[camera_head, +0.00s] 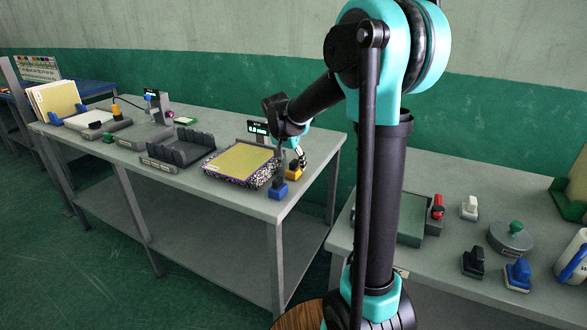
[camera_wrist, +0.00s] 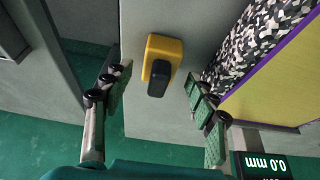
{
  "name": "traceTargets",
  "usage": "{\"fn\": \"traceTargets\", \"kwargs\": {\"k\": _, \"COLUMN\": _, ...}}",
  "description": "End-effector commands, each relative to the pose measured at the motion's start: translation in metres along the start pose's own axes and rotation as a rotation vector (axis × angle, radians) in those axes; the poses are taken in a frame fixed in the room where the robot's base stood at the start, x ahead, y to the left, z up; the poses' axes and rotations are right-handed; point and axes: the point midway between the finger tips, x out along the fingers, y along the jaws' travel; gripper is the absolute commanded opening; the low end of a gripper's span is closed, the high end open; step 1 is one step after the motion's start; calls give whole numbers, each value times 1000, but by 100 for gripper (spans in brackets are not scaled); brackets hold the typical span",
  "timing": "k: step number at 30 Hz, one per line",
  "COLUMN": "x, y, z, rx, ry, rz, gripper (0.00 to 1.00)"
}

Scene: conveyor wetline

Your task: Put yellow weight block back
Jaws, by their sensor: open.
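The yellow weight block (camera_head: 294,174) stands on the grey table near its right end, beside a blue weight block (camera_head: 277,191). In the wrist view the yellow block (camera_wrist: 153,45) has a black knob and lies between and beyond my finger pads. My gripper (camera_head: 297,157) is just above the yellow block in the head view. In the wrist view my gripper (camera_wrist: 161,88) is open, with nothing between its fingers. The blue block does not show clearly in the wrist view.
A speckled slab (camera_head: 213,171) with a yellow sheet (camera_head: 240,161) lies close left of the blocks. A small display (camera_wrist: 266,164) reads 0.0 mm. A grey slotted rack (camera_head: 182,150) stands farther left. The right table (camera_head: 455,225) holds several knobbed tools.

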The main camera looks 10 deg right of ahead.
Motion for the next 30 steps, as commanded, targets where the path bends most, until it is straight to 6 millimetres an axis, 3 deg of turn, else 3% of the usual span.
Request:
{"fn": "traceTargets", "kwargs": {"k": 6, "x": -47, "y": 0, "z": 0, "rx": -1, "ry": 0, "rz": 0, "gripper": 58}}
{"fn": "traceTargets", "kwargs": {"k": 12, "x": -76, "y": 0, "z": 0, "rx": 1, "ry": 0, "rz": 1, "gripper": 58}}
{"fn": "traceTargets", "kwargs": {"k": 18, "x": -87, "y": 0, "z": 0, "rx": 1, "ry": 0, "rz": 1, "gripper": 58}}
{"fn": "traceTargets", "kwargs": {"k": 30, "x": -87, "y": 0, "z": 0, "rx": 1, "ry": 0, "rz": 1, "gripper": 58}}
